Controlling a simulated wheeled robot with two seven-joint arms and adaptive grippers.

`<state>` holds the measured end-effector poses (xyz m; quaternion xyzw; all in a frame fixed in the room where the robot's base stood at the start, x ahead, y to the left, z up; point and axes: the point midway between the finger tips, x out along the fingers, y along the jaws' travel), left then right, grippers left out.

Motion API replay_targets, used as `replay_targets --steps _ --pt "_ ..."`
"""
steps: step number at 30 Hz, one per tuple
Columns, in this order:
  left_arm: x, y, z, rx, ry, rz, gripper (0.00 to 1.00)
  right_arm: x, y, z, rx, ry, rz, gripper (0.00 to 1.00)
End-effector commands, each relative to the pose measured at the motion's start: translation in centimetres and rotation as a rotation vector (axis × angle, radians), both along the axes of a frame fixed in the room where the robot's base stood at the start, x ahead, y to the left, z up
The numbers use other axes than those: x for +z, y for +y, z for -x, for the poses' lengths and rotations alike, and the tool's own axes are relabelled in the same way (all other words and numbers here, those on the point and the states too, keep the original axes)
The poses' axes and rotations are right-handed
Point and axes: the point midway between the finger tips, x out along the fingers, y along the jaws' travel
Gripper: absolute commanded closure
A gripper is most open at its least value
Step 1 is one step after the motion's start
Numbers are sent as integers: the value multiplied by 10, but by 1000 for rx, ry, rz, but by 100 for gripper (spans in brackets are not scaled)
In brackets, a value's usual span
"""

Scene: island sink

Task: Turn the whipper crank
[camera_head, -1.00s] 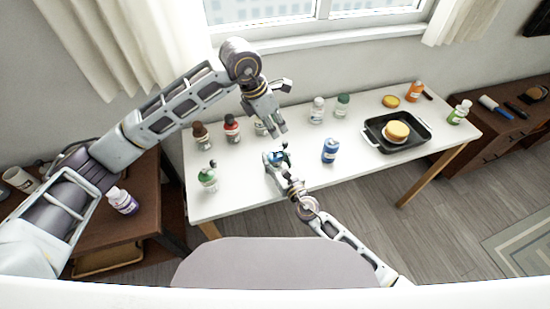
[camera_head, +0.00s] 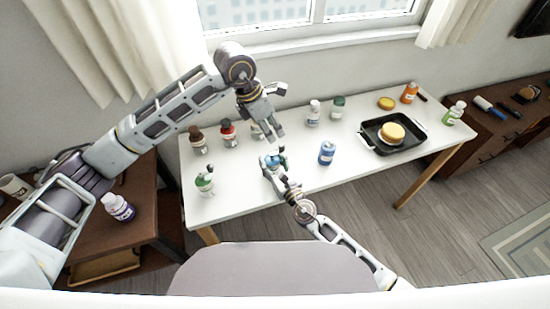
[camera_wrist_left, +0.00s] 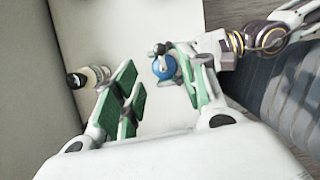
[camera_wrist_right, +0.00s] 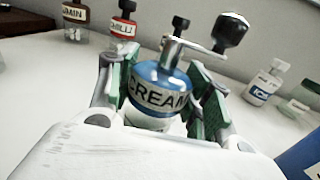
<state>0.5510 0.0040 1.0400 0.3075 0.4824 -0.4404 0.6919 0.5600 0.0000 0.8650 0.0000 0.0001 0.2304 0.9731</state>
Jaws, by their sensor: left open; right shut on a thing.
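The whipper is a blue-topped jar labelled CREAM (camera_wrist_right: 158,88), with a metal crank (camera_wrist_right: 190,47) on top ending in a black knob (camera_wrist_right: 230,30). My right gripper (camera_head: 274,162) is shut around the jar, which stands upright between its green pads in the right wrist view. The whipper also shows in the left wrist view (camera_wrist_left: 164,69), its black knob (camera_wrist_left: 159,48) at the upper side. My left gripper (camera_head: 270,130) is open and empty, above and behind the whipper, apart from it. In the head view the right gripper partly hides the whipper.
A green-topped crank jar (camera_head: 204,184) stands at the table's left end. A blue can (camera_head: 327,153) is right of the whipper. A black tray (camera_head: 372,134) lies farther right. White tabletop is clear near the front.

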Motion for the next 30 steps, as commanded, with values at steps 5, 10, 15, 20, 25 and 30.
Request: replay_targets --steps 5,10,15,20,25,30 --pt "7 6 -2 -50 -8 11 58 0 0 0 0 1 0 77" --pt "15 10 -3 -106 -12 27 58 0 0 0 0 1 0 77" --pt "18 12 -2 -130 -14 38 58 0 0 0 0 0 0 77" --pt "18 12 -2 -131 -13 38 58 0 0 0 0 0 0 77" --pt "17 11 -2 -131 -13 38 58 0 0 0 0 1 0 77" --pt "13 10 -3 -131 -13 38 58 0 0 0 0 1 0 77"
